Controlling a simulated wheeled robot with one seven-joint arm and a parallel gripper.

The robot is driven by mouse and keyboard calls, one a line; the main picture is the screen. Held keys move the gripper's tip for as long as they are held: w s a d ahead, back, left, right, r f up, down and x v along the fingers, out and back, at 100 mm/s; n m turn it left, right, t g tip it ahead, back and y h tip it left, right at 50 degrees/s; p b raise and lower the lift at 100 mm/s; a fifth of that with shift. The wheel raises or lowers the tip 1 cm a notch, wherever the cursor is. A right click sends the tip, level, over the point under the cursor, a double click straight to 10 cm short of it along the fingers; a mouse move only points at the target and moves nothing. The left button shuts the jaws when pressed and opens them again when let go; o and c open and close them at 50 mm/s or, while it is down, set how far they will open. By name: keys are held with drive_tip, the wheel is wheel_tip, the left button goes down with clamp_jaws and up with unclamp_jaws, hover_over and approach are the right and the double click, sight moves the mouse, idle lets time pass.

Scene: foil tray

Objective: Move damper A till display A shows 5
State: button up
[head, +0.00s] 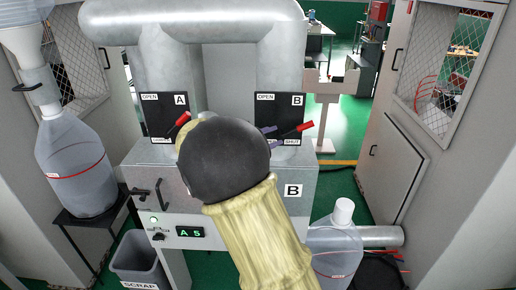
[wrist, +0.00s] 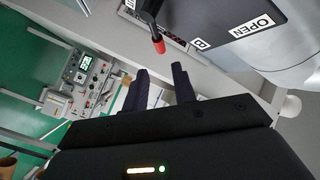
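Damper A's black panel (head: 164,112) is on the left duct. Its red-tipped handle (head: 181,121) slants up to the right, partly hidden by my arm. The green display (head: 190,232) on the grey cabinet reads "A 5". Damper B's panel (head: 279,112) is on the right duct, with a red-tipped handle (head: 305,127) slanting up to the right. My gripper (head: 273,138) is in front of panel B, just left of that red tip. In the wrist view my gripper (wrist: 160,82) has its two dark fingers apart with nothing between them; the red handle tip (wrist: 158,46) is beyond them, apart.
A clear bottle (head: 75,165) stands at left on a small stand, and another (head: 335,250) at lower right. A grey scrap bin (head: 140,260) stands below the cabinet. A small crank (head: 158,194) sticks out at the cabinet's left. Mesh-windowed walls flank both sides.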

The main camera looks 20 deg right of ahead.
drive_tip(key=v, duration=0.4)
drive_tip(key=shift+b, duration=0.4)
drive_tip(key=w+f+n+t+y, duration=0.2)
drive_tip(key=w+n+t+y, duration=0.35)
drive_tip(key=n, duration=0.25)
wheel_tip(320, 180, down, 5)
drive_tip(key=s+a+n+y, duration=0.2)
drive_tip(key=s+n+y, duration=0.1)
drive_tip(key=n+y, duration=0.35)
drive_tip(key=s+f+n+g+y, duration=0.1)
drive_tip(key=s+f+n+g, duration=0.2)
drive_tip(key=s, duration=0.5)
drive_tip(key=s+f+n+g+y, duration=0.2)
drive_tip(key=s+f, duration=0.3)
drive_tip(key=s, duration=0.3)
drive_tip(key=s+d+f+n+g+y, duration=0.1)
drive_tip(key=s+f+n+g, duration=0.3)
drive_tip(key=s, duration=0.4)
drive_tip(key=shift+f, duration=0.35)
